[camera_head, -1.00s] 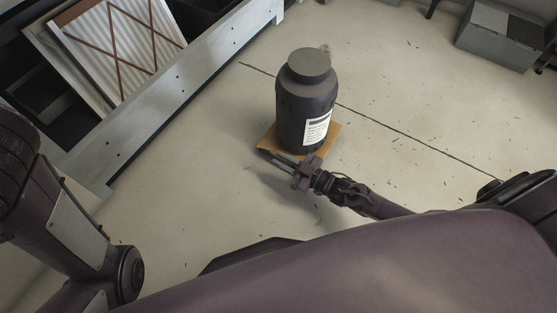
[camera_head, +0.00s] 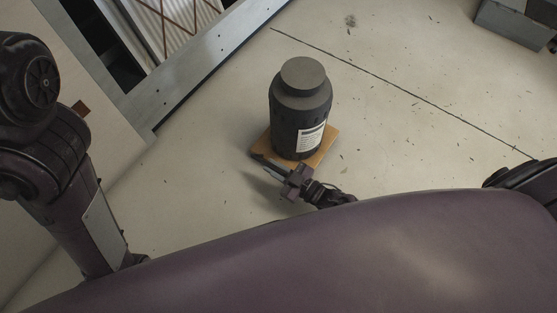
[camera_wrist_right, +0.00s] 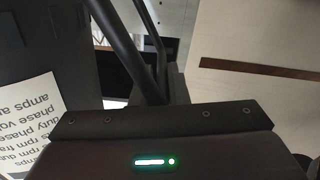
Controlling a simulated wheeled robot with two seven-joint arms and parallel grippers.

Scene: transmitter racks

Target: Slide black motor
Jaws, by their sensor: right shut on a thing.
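The black motor (camera_head: 300,105), a dark cylinder with a narrower round cap and a white printed label, stands upright on a thin tan board (camera_head: 328,143) on the floor. My right gripper (camera_head: 265,165) is low at the motor's near side, beside the board's near-left edge, and is shut. The exact place of its grip is hard to see. In the right wrist view the motor's dark side (camera_wrist_right: 30,60) and white label fill the left, close beside the dark fingers (camera_wrist_right: 135,45). My left arm shows at the left of the head view; its gripper is out of view.
A grey metal rack frame (camera_head: 190,65) with a corrugated panel lies at the upper left. A grey box (camera_head: 508,22) stands at the upper right. A dark line crosses the pale floor behind the motor. The floor right of the motor is clear.

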